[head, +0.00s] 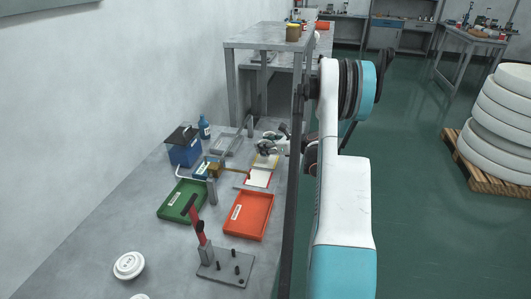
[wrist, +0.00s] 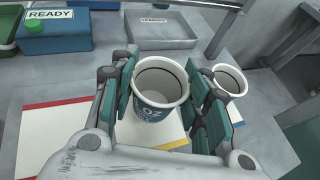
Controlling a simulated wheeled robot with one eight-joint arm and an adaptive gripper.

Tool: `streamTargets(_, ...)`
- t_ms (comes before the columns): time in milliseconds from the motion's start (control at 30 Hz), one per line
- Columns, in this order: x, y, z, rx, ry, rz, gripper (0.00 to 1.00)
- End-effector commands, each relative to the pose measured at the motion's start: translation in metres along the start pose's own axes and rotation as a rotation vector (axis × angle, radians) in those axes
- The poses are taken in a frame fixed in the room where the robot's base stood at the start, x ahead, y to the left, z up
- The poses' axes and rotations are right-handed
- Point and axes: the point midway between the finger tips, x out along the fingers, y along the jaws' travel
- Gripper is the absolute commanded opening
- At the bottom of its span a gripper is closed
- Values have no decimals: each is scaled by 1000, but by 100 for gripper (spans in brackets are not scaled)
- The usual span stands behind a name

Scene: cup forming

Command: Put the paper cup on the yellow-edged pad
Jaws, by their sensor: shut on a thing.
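The paper cup (wrist: 152,113), white inside with a blue printed outside, is between the two fingers of my gripper (wrist: 162,100) in the wrist view. The fingers are shut on its sides and it looks upright. The yellow-edged pad (wrist: 176,147) shows beneath and around the cup; its yellow edge lies on the near side. I cannot tell whether the cup's base touches the pad, since its bottom is hidden. In the head view my gripper (head: 274,145) is over the far part of the bench, near the yellow-edged pad (head: 264,162), and the cup is hard to make out.
A second cup (wrist: 231,82) stands close to the right finger. A red-edged pad (wrist: 50,140) lies to the left. A blue READY bin (wrist: 75,35) and a grey tray (wrist: 160,32) are behind. Green (head: 172,212) and orange (head: 239,228) trays lie nearer in the head view.

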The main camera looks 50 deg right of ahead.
Motion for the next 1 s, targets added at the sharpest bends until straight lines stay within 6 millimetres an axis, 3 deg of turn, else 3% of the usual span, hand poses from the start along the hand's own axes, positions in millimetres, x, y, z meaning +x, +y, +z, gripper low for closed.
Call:
streamTargets(167, 11, 0, -26, 0, 0, 0, 31)
streamTargets(567, 13, 0, -30, 0, 0, 0, 31)
streamTargets(600, 12, 0, -29, 0, 0, 0, 52)
streamTargets(667, 12, 0, -29, 0, 0, 0, 63)
streamTargets(1000, 12, 0, -28, 0, 0, 0, 63)
